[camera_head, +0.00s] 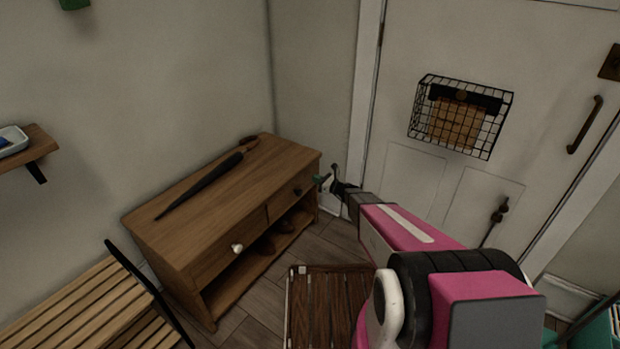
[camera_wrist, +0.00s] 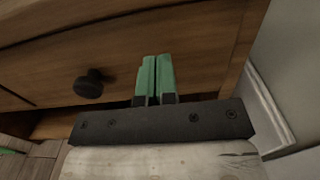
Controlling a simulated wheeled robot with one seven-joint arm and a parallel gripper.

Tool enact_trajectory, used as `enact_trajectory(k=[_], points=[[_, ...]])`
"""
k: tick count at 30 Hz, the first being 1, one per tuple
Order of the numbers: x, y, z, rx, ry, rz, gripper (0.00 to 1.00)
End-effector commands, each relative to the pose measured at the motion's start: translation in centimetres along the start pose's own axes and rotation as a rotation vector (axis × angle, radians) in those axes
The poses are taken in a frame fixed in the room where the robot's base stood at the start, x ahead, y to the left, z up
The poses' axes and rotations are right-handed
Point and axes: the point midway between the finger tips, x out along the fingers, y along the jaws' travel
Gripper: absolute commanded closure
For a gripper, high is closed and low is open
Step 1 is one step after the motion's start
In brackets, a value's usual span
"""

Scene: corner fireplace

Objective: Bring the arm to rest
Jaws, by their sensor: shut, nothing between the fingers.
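My gripper (camera_head: 321,180) is at the end of my outstretched arm, by the right end of a wooden cabinet (camera_head: 215,205). In the wrist view its two green fingers (camera_wrist: 155,80) are together with nothing between them. They point at the front of a wooden drawer (camera_wrist: 200,50). A dark round knob (camera_wrist: 90,84) sits to the left of the fingers, apart from them. I cannot tell whether the fingertips touch the drawer front.
A closed umbrella (camera_head: 205,183) lies on the cabinet top. Shoes (camera_head: 285,225) stand on its lower shelf. A slatted bench (camera_head: 75,315) is at the lower left, a slatted wooden piece (camera_head: 325,305) on the floor. A white door (camera_head: 420,165) with a wire basket (camera_head: 460,118) is at right.

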Motion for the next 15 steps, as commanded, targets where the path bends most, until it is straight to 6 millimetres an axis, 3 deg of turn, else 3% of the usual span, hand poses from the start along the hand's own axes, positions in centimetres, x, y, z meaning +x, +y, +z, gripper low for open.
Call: enact_trajectory(k=[6,15], points=[[-4.9,0.2,0.1,0.001,0.001,-0.002,1.0],[-8.5,0.1,0.0,0.0,0.001,0.0,1.0]])
